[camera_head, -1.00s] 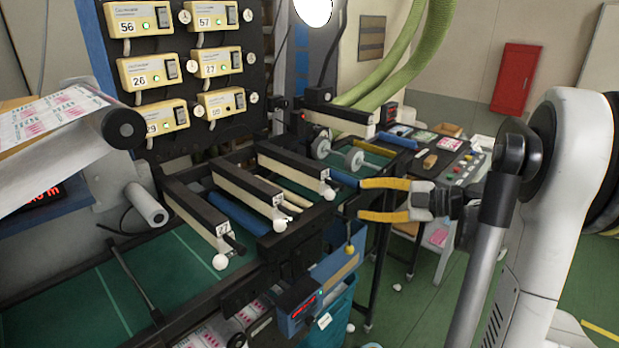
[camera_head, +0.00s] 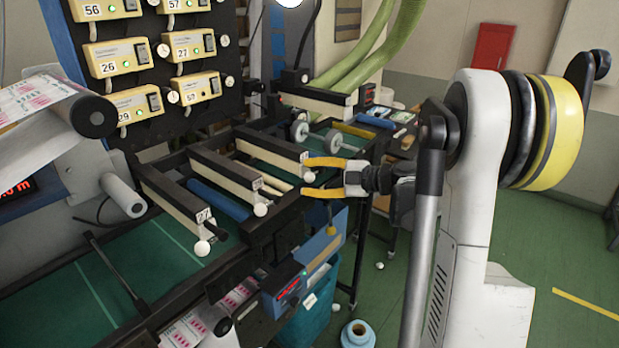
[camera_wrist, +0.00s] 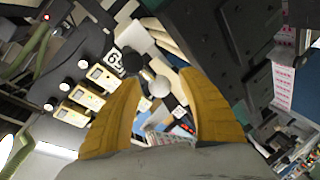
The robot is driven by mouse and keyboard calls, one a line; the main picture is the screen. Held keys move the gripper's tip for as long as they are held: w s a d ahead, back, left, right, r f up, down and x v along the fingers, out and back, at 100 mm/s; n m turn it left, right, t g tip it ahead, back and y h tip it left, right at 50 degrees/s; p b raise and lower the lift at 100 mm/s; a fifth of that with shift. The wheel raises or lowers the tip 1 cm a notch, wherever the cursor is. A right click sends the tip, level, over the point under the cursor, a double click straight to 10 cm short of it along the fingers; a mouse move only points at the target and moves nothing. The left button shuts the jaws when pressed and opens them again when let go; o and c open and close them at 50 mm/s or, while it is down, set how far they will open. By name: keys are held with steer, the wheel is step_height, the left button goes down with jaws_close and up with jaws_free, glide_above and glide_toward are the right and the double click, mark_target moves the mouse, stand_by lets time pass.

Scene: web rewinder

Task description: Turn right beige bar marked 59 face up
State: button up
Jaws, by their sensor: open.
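The right beige bar (camera_head: 268,157) is the rightmost of three black-and-beige bars on the rewinder frame. Its beige side faces forward and its black side is on top. A small number tag sits at its near end, too small to read in the head view. In the wrist view a number tag (camera_wrist: 115,60) appears turned, reading like 59 or 69. A white ball knob (camera_wrist: 160,87) shows between my fingertips there. My gripper (camera_head: 304,177) is open, its yellow fingers above and below the right bar's knob end. I cannot tell whether they touch it.
To the left are the middle bar (camera_head: 228,176) and the bar marked 27 (camera_head: 172,197), each with a white knob. A panel of numbered beige boxes (camera_head: 121,57) stands behind. A blue bin (camera_head: 318,310) is below. Open green floor lies to the right.

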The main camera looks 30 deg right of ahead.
jaws_close()
